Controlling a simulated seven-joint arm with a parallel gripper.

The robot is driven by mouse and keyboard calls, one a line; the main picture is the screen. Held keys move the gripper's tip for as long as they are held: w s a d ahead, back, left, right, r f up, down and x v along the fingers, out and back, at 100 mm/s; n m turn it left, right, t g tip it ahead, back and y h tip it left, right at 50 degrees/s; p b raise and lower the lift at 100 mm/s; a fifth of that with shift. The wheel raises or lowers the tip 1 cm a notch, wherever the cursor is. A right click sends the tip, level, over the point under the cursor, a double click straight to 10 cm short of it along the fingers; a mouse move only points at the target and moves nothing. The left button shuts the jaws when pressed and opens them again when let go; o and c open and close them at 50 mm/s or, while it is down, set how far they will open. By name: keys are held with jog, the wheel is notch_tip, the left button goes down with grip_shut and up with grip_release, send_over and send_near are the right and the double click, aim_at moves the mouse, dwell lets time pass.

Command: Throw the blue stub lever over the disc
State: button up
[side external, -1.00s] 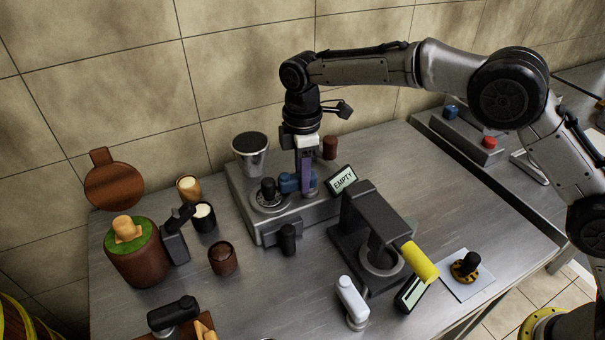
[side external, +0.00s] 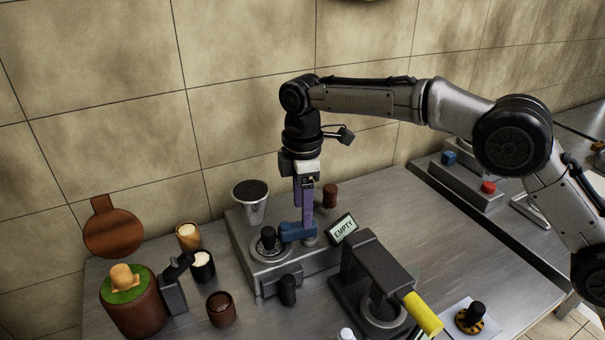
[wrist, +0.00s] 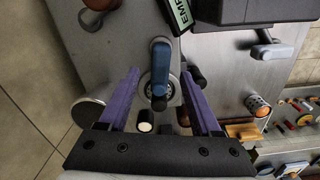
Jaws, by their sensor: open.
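The blue stub lever (side external: 296,232) lies roughly level on the grey machine, its left end close to the black-knobbed disc (side external: 257,248). In the wrist view the lever (wrist: 160,62) runs down the picture, and its lower end overlaps the disc (wrist: 149,93). A silver post shows under its right end in the side view. My gripper (side external: 304,234) points down at the lever with its purple fingers. In the wrist view my gripper (wrist: 160,75) is open, one finger on each side of the lever, with gaps visible. Contact cannot be told from the side.
An "EMPTY" display (side external: 343,229) stands right of the lever, and a press with a yellow handle (side external: 423,314) is further right. A metal cup (side external: 251,208) stands behind the disc.

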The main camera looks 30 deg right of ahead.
notch_tip(320, 180, up, 9)
dwell(0.3)
dwell(0.5)
jog(key=s+d+r+m+t, duration=0.2)
jog(key=s+d+r, duration=0.2)
jog(key=d+r, duration=0.7)
jog(key=s+d+r+m+t, duration=0.1)
jog(key=s+d+r, duration=0.2)
jog(key=s+d, duration=0.15)
jog(key=s+d+r+m, duration=0.2)
jog(key=s+d+r, duration=0.1)
jog(key=s, duration=0.3)
jog(key=s+d+f+m+t, duration=0.1)
jog(key=s+d+f+m, duration=0.2)
jog(key=s, duration=0.4)
jog(key=s+d+f+m+t, duration=0.1)
jog(key=s+d+f+m, duration=0.2)
jog(key=s, duration=0.4)
jog(key=s+f+m, duration=0.4)
jog(key=s+f, duration=0.1)
jog(key=f, duration=0.8)
jog(key=shift+s+d+m+t, duration=0.2)
jog(key=shift+d+m+t, duration=0.1)
jog(key=shift+d+m, duration=0.1)
